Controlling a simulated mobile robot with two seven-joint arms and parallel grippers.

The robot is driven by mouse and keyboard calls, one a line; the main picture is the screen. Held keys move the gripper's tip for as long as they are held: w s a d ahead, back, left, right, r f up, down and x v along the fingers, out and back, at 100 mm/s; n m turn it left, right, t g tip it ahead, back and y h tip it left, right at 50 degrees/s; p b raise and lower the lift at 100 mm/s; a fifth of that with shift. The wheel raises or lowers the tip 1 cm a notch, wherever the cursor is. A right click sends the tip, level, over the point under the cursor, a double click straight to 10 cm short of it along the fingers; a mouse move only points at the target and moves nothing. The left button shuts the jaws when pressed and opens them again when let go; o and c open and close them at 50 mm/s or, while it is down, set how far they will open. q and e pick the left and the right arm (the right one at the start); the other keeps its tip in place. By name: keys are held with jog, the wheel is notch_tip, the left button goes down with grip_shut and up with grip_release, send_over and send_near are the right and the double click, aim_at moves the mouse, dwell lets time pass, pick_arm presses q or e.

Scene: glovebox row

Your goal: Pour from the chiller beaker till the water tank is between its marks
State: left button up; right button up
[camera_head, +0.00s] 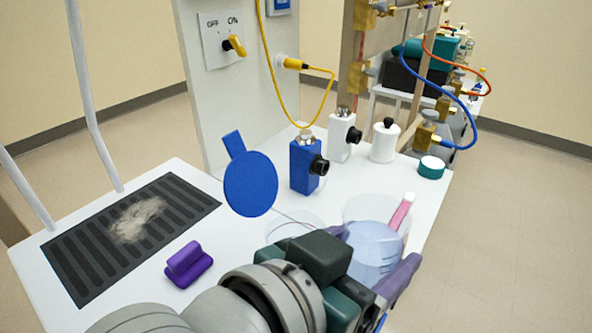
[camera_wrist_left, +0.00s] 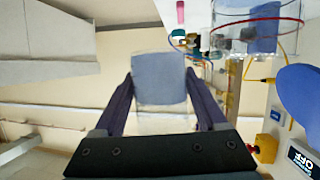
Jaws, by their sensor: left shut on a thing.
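My left gripper (camera_head: 385,278) is shut on a clear beaker (camera_head: 372,252) with pale bluish contents. The beaker looks roughly upright in the head view, and it shows between the purple fingers in the left wrist view (camera_wrist_left: 160,80). A clear round vessel with a red line, apparently the water tank (camera_head: 292,218), stands left of the beaker, partly hidden by my left arm. It shows at the top right of the left wrist view (camera_wrist_left: 225,14), apart from the beaker. Its water level cannot be made out. My right gripper is not in view.
Behind the beaker are another clear vessel (camera_head: 352,207) and a pink strip (camera_head: 402,212). A blue paddle (camera_head: 250,184), blue block (camera_head: 304,168), white block (camera_head: 342,138) and white bottle (camera_head: 384,141) stand farther back. A purple block (camera_head: 187,264) sits near a dark grate (camera_head: 88,262).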

aim_at(349, 218)
pick_arm(q)
jog(key=shift+w+a+r+n+g+h+b, duration=0.2)
jog(key=shift+w+a+r+n+h+b, duration=0.25)
jog(key=shift+n+b, duration=0.5)
jog(key=shift+w+a+r+n+g+h+b, duration=0.25)
jog(key=shift+a+n+h+b, duration=0.3)
jog(key=shift+b, duration=0.8)
jog(key=shift+w+a+r+n+h+b, duration=0.2)
jog(key=shift+n+h+b, duration=0.1)
jog(key=shift+n+b, duration=0.15)
jog(key=shift+a+r, duration=0.15)
jog(key=shift+r, duration=0.15)
jog(key=shift+w+a+r+n+h+b, duration=0.2)
jog(key=shift+n+h+b, duration=0.1)
jog(key=shift+n+b, duration=0.2)
jog(key=shift+a+r+n+h+b, duration=0.1)
jog(key=shift+r+n+h+b, duration=0.25)
jog(key=shift+n, duration=0.2)
dwell(0.6)
jog(key=shift+f+n+h+b, duration=0.35)
jog(key=shift+n+b, duration=0.35)
jog(key=shift+b, duration=0.25)
dwell(1.4)
jog(key=shift+r, duration=0.15)
dwell(0.8)
